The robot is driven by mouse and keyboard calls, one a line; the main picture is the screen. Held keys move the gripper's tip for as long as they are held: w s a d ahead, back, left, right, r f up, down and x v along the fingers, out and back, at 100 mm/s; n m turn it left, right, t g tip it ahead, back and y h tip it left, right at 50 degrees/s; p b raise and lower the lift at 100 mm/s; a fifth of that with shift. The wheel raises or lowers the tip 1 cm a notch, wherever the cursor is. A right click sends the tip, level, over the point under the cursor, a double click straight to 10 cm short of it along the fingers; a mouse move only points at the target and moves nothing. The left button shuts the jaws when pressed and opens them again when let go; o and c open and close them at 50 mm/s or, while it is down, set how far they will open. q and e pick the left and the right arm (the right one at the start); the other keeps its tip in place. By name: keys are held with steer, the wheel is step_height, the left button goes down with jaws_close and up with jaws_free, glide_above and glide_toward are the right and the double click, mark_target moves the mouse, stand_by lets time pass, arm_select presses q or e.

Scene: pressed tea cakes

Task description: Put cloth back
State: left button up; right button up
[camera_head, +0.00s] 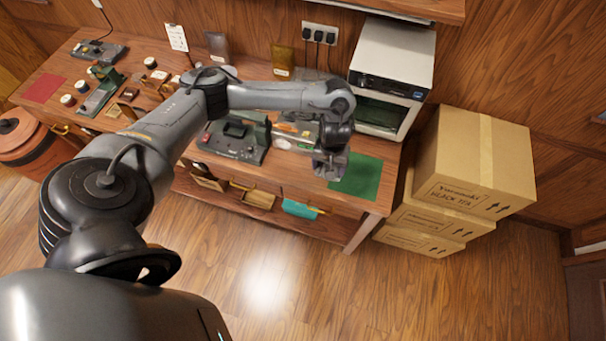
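A flat green cloth or mat (362,177) lies on the right end of the wooden workbench. A teal piece (299,208), perhaps folded cloth, shows at an open drawer below the bench's front edge. I cannot tell which of the two is the task's cloth. My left gripper (329,170) points down over the left edge of the green mat and hides part of it. Its fingers are too small and dark to show whether they are open or whether they hold anything. My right gripper is not in view.
A white oven-like appliance (393,75) stands behind the green mat. Cardboard boxes (470,165) are stacked right of the workbench (340,222). A dark green press-like device (238,140) and small tea items crowd the bench further left. A red mat (43,88) lies far left. The front floor is clear.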

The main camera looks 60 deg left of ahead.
mark_target(296, 172)
arm_select(q)
steer(key=shift+s+a+f+b, duration=0.15)
steer(key=shift+s+f, duration=0.3)
steer(key=shift+f, duration=0.15)
steer(key=shift+s+a+f+b, duration=0.15)
steer(key=shift+s+f, duration=0.3)
steer(key=shift+f, duration=0.1)
steer(key=s+a+f+b, duration=0.1)
steer(key=a+f, duration=0.1)
steer(key=a, duration=0.1)
steer(key=s+a+f+b, duration=0.1)
steer(key=a+f, duration=0.1)
steer(key=a, duration=0.1)
steer(key=s+a+f+b, duration=0.1)
steer(key=a+f+b, duration=0.1)
steer(key=a, duration=0.2)
steer(key=shift+s+f, duration=0.2)
steer(key=shift+s+a+f, duration=0.1)
steer(key=shift+a+f, duration=0.2)
steer(key=shift+a, duration=0.1)
steer(key=shift+f+b, duration=0.35)
steer(key=shift+f, duration=1.65)
steer(key=shift+f, duration=0.1)
steer(key=o, duration=0.9)
steer(key=shift+o, duration=0.2)
